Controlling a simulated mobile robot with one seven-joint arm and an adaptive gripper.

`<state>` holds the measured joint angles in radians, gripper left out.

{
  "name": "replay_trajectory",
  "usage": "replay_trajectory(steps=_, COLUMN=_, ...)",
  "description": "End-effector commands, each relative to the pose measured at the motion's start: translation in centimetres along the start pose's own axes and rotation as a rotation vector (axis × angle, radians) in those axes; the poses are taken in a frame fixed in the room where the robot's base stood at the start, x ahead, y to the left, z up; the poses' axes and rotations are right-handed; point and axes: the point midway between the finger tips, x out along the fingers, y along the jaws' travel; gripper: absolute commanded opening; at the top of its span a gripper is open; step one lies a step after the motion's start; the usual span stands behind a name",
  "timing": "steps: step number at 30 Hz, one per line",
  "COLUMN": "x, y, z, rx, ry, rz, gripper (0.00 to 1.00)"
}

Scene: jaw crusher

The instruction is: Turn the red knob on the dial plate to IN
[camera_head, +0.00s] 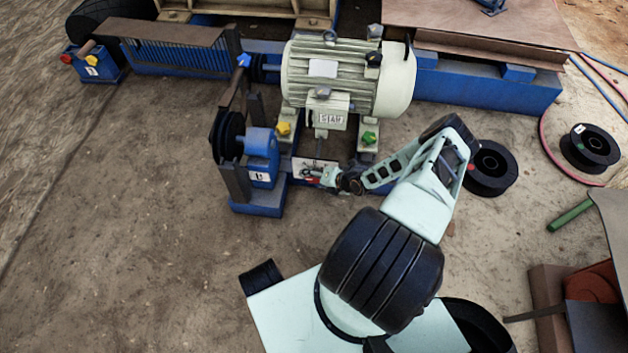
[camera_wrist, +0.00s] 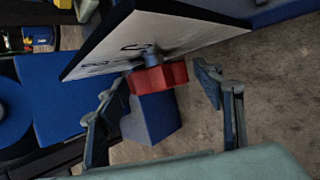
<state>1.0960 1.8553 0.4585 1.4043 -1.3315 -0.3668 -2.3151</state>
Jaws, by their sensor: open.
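The white dial plate (camera_head: 318,163) stands low in front of the motor. It fills the upper middle of the wrist view as a tilted white panel (camera_wrist: 185,30) with dark markings, too oblique to read. The red knob (camera_wrist: 160,77) sticks out from the plate on a short blue-grey shaft. It is small and partly hidden in the head view (camera_head: 313,180). My gripper (camera_head: 327,179) is at the plate's right side. Its open fingers (camera_wrist: 158,80) stand on either side of the knob, with visible gaps. Which marking the knob points to cannot be told.
A blue block (camera_wrist: 152,117) lies beyond the knob. A blue bearing stand (camera_head: 262,155) stands left of the plate, and a large cream motor (camera_head: 348,75) stands behind it. Black spools (camera_head: 490,168) lie to the right. The floor at left is clear.

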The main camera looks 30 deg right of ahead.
Motion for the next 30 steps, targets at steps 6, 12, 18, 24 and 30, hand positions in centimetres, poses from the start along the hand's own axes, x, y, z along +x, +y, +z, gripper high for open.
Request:
replay_trajectory(steps=6, x=0.02, y=0.04, z=0.05, rx=-0.001, ry=0.000, rz=0.000, gripper=0.61)
replay_trajectory(steps=12, x=0.00, y=0.02, z=0.06, rx=-0.001, ry=-0.001, rz=0.000, gripper=0.42)
replay_trajectory(steps=18, x=-0.01, y=0.02, z=0.06, rx=-0.001, ry=-0.001, rz=0.000, gripper=0.20)
replay_trajectory(steps=24, x=-0.04, y=0.10, z=0.03, rx=-0.004, ry=0.001, rz=-0.003, gripper=0.19)
replay_trajectory(steps=30, x=-0.15, y=0.28, z=0.11, rx=-0.017, ry=0.002, rz=-0.025, gripper=0.19)
